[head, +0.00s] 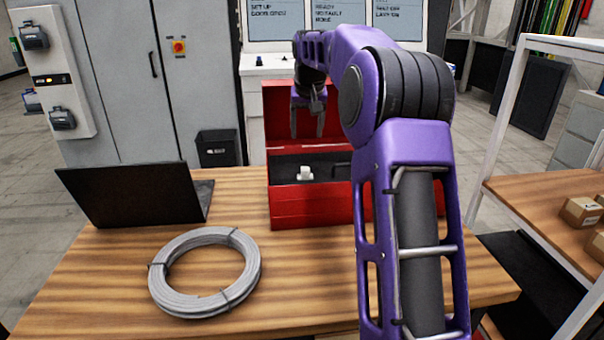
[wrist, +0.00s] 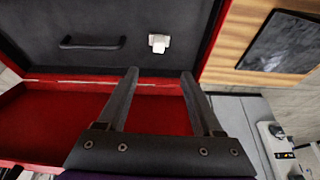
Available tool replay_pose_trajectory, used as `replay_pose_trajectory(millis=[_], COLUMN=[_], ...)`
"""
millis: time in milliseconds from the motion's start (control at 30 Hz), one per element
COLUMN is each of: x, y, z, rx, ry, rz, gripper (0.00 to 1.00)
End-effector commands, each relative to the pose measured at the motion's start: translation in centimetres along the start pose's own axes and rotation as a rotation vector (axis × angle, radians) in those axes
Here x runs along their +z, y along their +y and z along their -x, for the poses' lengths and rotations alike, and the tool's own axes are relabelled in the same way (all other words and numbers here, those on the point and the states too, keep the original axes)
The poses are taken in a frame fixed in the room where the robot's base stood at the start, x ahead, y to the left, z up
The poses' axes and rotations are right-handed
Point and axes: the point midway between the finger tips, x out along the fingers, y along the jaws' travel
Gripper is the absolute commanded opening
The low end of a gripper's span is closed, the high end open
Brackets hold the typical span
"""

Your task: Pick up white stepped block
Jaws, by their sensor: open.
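The white stepped block (head: 305,173) sits inside the open red toolbox (head: 300,208), on its dark floor near the left end. In the wrist view the block (wrist: 159,43) lies ahead of the fingertips, close to the box's side wall. My gripper (head: 307,136) is open and empty, raised above the back of the toolbox in front of its lid. In the wrist view my gripper (wrist: 160,72) shows two spread dark fingers, with the block apart from them. My arm hides the right part of the toolbox in the head view.
A black handle (wrist: 92,43) lies in the same box. On the wooden table (head: 110,290) are a grey cable coil (head: 206,310) and an open laptop (head: 130,195). The red lid (head: 283,105) stands up behind. A shelf with cartons (head: 581,211) is at right.

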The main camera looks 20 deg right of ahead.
Motion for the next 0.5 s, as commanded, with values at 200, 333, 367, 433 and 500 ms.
replay_pose_trajectory(millis=[200,333,367,433,500], x=[0.1,0.1,0.1,0.0,0.0], y=[0.0,0.0,0.0,0.0,0.0], z=[-5.2,-7.7,-8.1,-9.0,-9.6], rx=[0.0,0.002,0.001,0.001,0.002], ry=[-0.004,-0.003,-0.002,-0.001,0.0], rz=[0.002,0.003,0.003,0.003,0.003], gripper=[0.68,0.68,0.68,0.68,0.68])
